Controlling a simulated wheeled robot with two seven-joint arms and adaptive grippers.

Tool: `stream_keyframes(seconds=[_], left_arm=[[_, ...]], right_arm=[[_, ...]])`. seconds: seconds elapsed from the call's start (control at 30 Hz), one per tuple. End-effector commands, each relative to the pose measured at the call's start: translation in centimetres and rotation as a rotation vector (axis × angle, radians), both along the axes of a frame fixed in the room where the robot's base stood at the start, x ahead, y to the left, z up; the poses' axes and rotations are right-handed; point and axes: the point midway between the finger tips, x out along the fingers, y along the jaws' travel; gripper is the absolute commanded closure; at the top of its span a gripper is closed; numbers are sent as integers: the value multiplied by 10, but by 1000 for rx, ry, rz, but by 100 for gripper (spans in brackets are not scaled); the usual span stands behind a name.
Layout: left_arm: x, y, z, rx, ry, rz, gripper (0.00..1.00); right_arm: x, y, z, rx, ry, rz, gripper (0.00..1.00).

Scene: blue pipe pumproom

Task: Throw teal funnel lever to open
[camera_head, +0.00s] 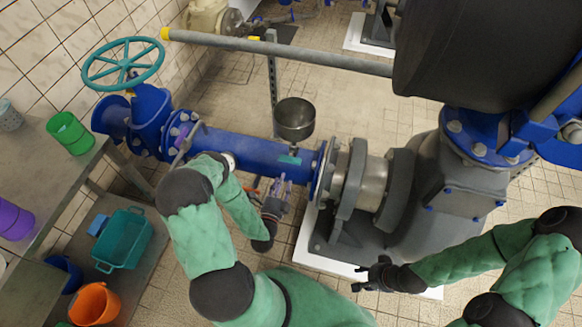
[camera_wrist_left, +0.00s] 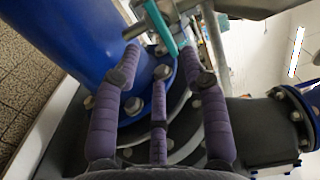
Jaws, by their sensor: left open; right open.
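The teal funnel lever (camera_head: 289,160) is a small flat handle just under the grey metal funnel (camera_head: 295,118), on top of the blue pipe. My left gripper (camera_head: 279,186) is open and empty beside the pipe, just below the lever in the head view. In the left wrist view the lever (camera_wrist_left: 163,28) shows as a slanted teal strip beyond the open purple fingers of my left gripper (camera_wrist_left: 161,55), roughly between their tips. I cannot tell whether they touch. My right gripper (camera_head: 368,274) is open and empty over the floor, away from the lever.
The blue pipe (camera_head: 250,155) runs from a valve with a teal handwheel (camera_head: 123,64) to the grey pump (camera_head: 435,195). A grey horizontal pipe (camera_head: 290,53) crosses behind the funnel. A table (camera_head: 60,170) with cups and buckets stands at left.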

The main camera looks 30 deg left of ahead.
Motion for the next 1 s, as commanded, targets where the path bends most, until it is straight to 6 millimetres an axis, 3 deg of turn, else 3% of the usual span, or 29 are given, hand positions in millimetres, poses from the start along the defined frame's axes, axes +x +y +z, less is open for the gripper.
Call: stream_keyframes(seconds=[0.2, 0.4, 0.6, 0.9, 1.0], left_arm=[[40, 9, -2, 1, -3, -3, 56], [67, 16, -2, -1, 0, -2, 56], [80, 19, -1, -2, 1, -1, 56], [81, 19, 0, -3, 2, 0, 56], [81, 19, -1, -3, 2, -1, 84]], right_arm=[[0, 0, -14, 0, 0, 0, 56], [0, 0, -22, 0, 0, -1, 56], [0, 0, -25, 0, 0, -1, 56], [0, 0, -25, 0, 0, -1, 56], [0, 0, -25, 0, 0, -1, 56]])
